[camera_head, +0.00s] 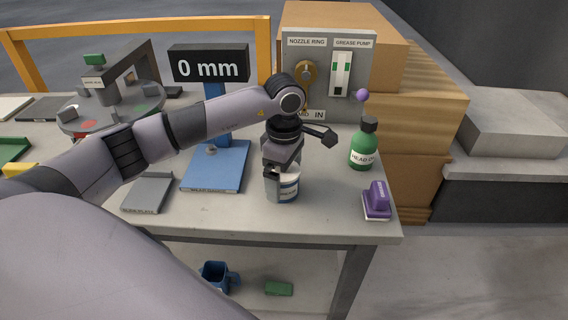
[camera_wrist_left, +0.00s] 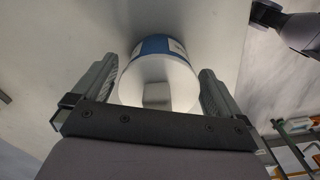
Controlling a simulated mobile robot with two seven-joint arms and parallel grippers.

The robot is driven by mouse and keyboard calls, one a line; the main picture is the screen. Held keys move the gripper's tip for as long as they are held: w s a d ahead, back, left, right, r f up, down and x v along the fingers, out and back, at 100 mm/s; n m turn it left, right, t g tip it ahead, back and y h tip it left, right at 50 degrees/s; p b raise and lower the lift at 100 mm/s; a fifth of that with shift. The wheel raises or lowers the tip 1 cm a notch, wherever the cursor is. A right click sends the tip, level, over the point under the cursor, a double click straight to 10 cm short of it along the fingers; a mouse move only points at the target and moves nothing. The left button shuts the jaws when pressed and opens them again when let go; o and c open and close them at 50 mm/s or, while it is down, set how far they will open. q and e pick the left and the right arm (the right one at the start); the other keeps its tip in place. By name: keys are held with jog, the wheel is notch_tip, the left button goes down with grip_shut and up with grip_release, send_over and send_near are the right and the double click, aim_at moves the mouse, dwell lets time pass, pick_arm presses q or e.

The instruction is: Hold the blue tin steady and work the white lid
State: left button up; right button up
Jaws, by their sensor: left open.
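The blue tin (camera_head: 289,193) stands on the bench top, with a pale label on its side. The white lid (camera_head: 289,176) is on top of it, partly hidden by my left gripper (camera_head: 279,184). In the left wrist view the white lid (camera_wrist_left: 158,74) with a small square knob lies between my open fingers, and the tin's blue band (camera_wrist_left: 155,46) shows beyond it. The left gripper (camera_wrist_left: 160,88) is open, with one finger on each side; I see small gaps between the fingers and the lid.
A green bottle (camera_head: 363,148) and a purple-handled block (camera_head: 377,199) stand right of the tin. A blue stand (camera_head: 216,165) and a grey plate (camera_head: 148,193) are to the left. Bare bench lies in front.

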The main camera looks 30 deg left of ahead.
pick_arm(q)
jog(key=shift+c, duration=0.3)
jog(key=c, duration=1)
jog(key=o, duration=1.1)
jog(key=shift+c, duration=0.2)
jog(key=shift+r+b, duration=0.45)
jog(key=shift+r, duration=3.15)
